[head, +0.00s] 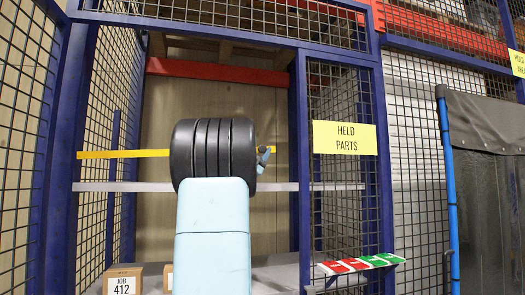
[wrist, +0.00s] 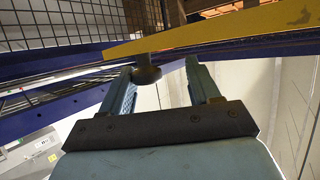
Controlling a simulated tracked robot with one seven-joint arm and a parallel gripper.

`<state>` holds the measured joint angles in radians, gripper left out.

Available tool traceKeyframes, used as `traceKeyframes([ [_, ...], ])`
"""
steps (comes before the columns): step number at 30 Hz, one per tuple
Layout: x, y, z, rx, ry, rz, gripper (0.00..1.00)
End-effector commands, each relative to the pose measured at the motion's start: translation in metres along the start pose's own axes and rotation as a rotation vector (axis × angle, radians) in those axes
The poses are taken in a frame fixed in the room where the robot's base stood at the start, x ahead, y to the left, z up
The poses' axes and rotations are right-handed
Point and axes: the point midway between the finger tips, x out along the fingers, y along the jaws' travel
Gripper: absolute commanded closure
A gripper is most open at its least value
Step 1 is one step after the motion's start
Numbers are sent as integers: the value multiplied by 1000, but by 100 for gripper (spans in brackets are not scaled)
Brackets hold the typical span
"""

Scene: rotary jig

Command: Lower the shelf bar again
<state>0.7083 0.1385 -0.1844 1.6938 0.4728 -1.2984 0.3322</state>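The yellow shelf bar (head: 110,154) runs level across the caged bay in the head view, with its middle hidden behind my arm. In the wrist view the yellow bar (wrist: 215,33) crosses the top, and a dark round knob (wrist: 148,74) sits just under it. My gripper (wrist: 160,82) is open, with its two fingers apart below the bar. The knob appears in the gap between the fingers, nearer the left one; I cannot tell whether it touches. In the head view only a small part of my gripper (head: 264,156) shows at the right of my arm.
A grey rail (head: 120,187) crosses the bay below the yellow bar. Blue posts (head: 300,130) and wire mesh flank it. A box marked JOB 412 (head: 122,281) stands low at left. A yellow HELD PARTS sign (head: 344,138) and red and green tags (head: 360,263) are at right.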

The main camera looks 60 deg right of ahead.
Motion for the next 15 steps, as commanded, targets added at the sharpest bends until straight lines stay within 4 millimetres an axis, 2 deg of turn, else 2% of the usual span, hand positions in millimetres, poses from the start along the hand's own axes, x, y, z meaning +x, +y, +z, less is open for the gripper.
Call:
traceKeyframes([
  [5,-19,-1,1,2,-3,-1,41],
  [15,-86,-1,1,2,-4,-1,41],
])
